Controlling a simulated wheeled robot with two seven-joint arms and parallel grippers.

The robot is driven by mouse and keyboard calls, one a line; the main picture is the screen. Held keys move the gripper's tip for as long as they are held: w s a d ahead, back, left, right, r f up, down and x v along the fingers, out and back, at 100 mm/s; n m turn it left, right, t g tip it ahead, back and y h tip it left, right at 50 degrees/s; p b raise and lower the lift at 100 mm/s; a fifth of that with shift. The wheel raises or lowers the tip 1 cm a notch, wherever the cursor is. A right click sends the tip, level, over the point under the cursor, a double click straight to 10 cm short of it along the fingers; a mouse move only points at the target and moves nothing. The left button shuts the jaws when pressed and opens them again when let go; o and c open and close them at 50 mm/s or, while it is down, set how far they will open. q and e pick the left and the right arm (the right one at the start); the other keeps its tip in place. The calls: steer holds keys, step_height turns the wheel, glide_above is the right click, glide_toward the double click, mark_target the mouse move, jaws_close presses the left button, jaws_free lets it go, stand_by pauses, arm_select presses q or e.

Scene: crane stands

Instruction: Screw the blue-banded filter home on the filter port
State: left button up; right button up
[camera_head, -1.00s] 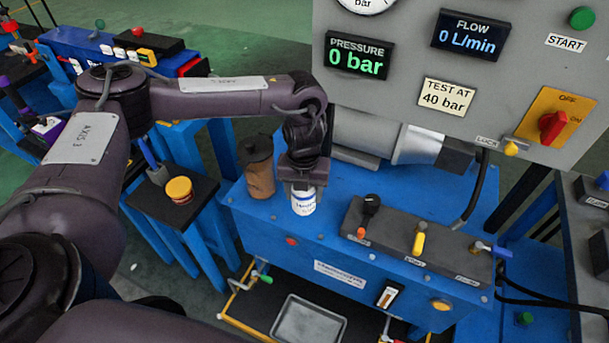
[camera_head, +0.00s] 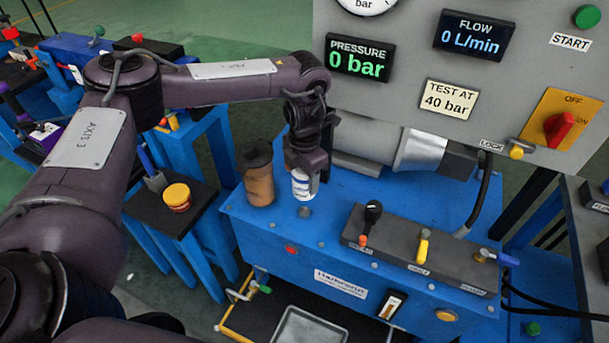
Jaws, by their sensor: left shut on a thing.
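My left gripper (camera_head: 305,168) points down over the blue power unit and is shut on the white filter with a blue band (camera_head: 301,184). The filter is upright, and its upper part is hidden by the gripper. A small grey round fitting (camera_head: 305,212) shows on the blue top just in front of the filter; I cannot tell whether this is the filter port. I cannot tell whether the filter touches the top. My right gripper is not in view.
A brown canister with a dark cap (camera_head: 259,180) stands close left of the filter. A valve block with levers (camera_head: 420,248) lies to the right. The grey gauge panel (camera_head: 400,100) rises behind. A yellow-lidded tub (camera_head: 177,197) stands on a dark side stand (camera_head: 150,213).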

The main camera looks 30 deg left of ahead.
arm_select(q)
steer(key=shift+r, duration=0.2)
steer(key=shift+f+b, duration=0.35)
steer(key=shift+f, duration=0.6)
step_height(320, 180, down, 2)
steer(key=shift+f+b, duration=0.2)
steer(key=shift+b, duration=0.35)
steer(key=shift+f+b, duration=0.45)
steer(key=shift+f, duration=0.45)
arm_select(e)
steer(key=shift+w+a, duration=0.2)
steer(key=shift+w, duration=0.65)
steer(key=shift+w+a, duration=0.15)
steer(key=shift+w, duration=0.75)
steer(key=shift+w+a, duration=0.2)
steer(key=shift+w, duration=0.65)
arm_select(q)
steer(key=shift+f+b, duration=0.45)
steer(key=shift+f, duration=0.45)
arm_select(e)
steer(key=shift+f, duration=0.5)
arm_select(q)
steer(key=shift+r, duration=0.1)
steer(key=m, duration=0.5)
